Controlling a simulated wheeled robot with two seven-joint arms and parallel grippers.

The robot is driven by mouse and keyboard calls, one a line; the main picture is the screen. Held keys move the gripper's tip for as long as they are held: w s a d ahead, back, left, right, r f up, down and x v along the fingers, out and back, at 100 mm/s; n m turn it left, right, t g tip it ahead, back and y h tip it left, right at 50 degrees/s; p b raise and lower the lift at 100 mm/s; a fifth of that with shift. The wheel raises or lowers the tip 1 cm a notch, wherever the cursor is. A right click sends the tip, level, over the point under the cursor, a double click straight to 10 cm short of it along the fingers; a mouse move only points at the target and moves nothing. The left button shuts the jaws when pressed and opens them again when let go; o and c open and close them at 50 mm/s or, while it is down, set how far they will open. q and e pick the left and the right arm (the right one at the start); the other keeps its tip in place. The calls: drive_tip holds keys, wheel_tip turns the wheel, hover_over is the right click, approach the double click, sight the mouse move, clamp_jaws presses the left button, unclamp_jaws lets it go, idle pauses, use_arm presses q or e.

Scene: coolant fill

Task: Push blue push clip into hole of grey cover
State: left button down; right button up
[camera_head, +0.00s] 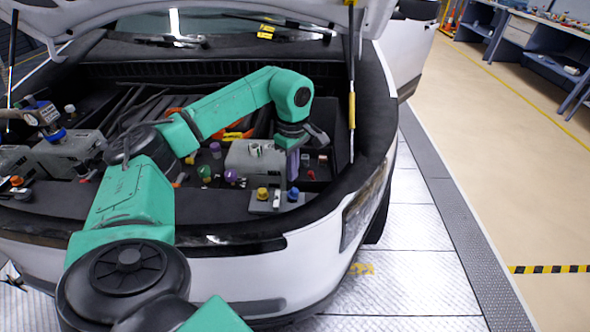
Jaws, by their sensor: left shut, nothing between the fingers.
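The blue push clip (293,194) stands at the right end of a small grey cover (275,206) at the front right of the engine bay. I cannot tell how deep it sits in its hole. My left gripper (293,176) is shut and empty, pointing down just above the blue clip. I cannot tell whether its tips touch the clip. A yellow cap (262,193) stands on the same cover, to the left, with a small pale piece between them. My right gripper is not in view.
Purple (231,176) and green (205,171) caps stand to the left. A hood strut (351,95) rises close on the right. The car's front edge (225,232) lies before the cover. The floor at right is clear.

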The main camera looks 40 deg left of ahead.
sight(292, 191)
use_arm(q)
wheel_tip(292, 191, down, 4)
drive_tip(key=b, duration=0.2)
drive_tip(key=shift+b, duration=0.4)
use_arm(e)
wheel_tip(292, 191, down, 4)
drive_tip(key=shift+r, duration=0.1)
use_arm(q)
drive_tip(key=shift+s+d+f, duration=0.1)
drive_tip(key=shift+s+f, duration=0.1)
drive_tip(key=shift+f, duration=0.3)
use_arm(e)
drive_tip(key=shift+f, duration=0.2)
